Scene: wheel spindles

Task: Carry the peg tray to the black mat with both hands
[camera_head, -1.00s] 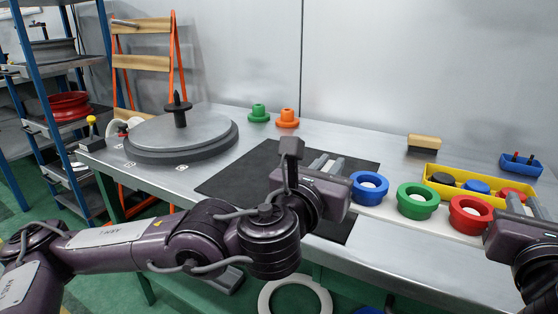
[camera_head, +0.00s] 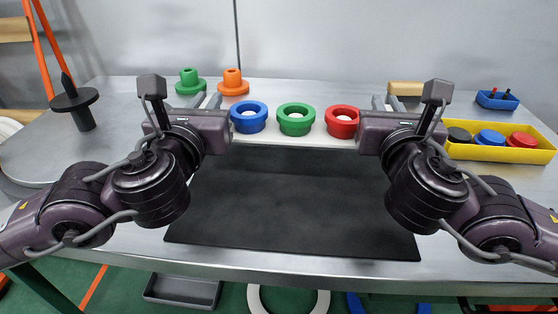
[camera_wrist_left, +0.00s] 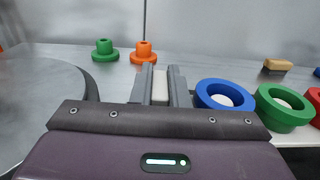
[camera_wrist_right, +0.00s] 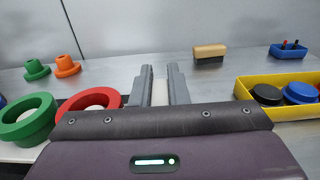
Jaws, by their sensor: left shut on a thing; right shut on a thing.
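The peg tray (camera_head: 270,139) is a white bar carrying a blue ring (camera_head: 249,118), a green ring (camera_head: 296,119) and a red ring (camera_head: 341,121). It spans between my grippers at the far edge of the black mat (camera_head: 290,205). I cannot tell whether it touches the mat or is held above it. My left gripper (camera_head: 207,101) is shut on the tray's left end, a white piece between the fingers in the left wrist view (camera_wrist_left: 160,88). My right gripper (camera_head: 385,103) is shut on the right end, also white in the right wrist view (camera_wrist_right: 159,92).
Green (camera_head: 189,82) and orange (camera_head: 232,82) flanged parts stand behind. A yellow bin (camera_head: 500,153) of coloured parts, a small blue bin (camera_head: 496,101) and a brush (camera_head: 405,89) are at right. The mat's front is clear.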

